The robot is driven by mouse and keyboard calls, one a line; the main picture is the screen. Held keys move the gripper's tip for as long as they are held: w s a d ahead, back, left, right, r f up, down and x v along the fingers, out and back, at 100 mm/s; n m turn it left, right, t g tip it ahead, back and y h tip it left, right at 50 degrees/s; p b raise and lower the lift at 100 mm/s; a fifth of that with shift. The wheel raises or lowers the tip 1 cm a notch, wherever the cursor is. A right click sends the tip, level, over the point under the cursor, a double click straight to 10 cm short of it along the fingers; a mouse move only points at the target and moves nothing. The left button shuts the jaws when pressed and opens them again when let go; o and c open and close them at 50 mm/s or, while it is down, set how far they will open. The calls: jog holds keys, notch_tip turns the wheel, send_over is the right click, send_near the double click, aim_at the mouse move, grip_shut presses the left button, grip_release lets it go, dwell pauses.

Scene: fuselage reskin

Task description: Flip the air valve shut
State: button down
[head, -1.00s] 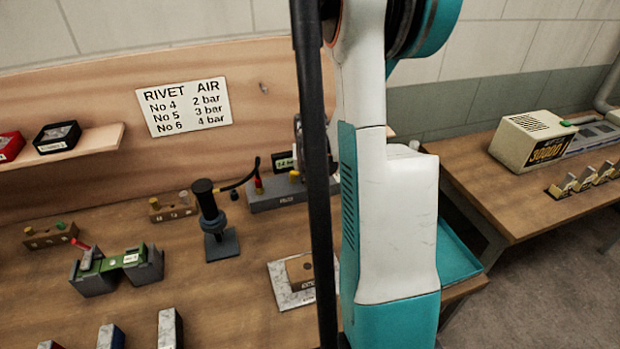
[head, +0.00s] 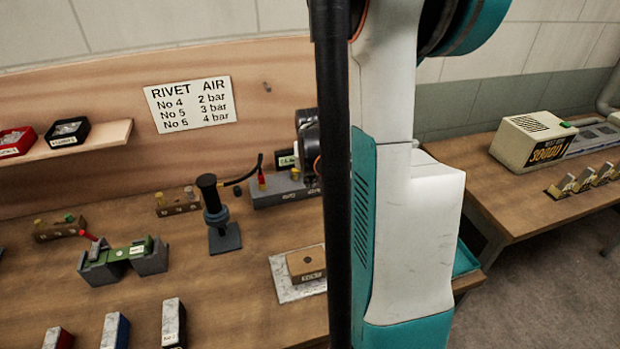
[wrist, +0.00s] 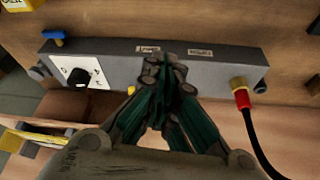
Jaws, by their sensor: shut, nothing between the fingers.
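The grey air block (head: 272,192) stands at the back of the bench, left of my arm in the head view. It also fills the upper part of the wrist view (wrist: 115,62). It carries a black knob on a white dial plate (wrist: 82,76), a blue handle (wrist: 54,38) at one end, and a brass fitting with a red hose end (wrist: 241,93). A small yellow part (wrist: 131,90) shows beside my fingers; I cannot tell which part is the valve lever. My gripper (wrist: 166,72) is shut and empty, its tips over the block's middle. The fingers hide what lies behind them.
A black press-like tool (head: 218,215) stands left of the block, with a black hose behind it. A brown block on a pale plate (head: 297,278) lies in front. A green-and-grey fixture (head: 123,259) is further left. A beige box (head: 533,140) sits on the right bench.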

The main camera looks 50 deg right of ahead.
jog(key=p+v, duration=0.1)
jog(key=v, duration=0.5)
jog(key=shift+r, duration=0.15)
dwell(0.3)
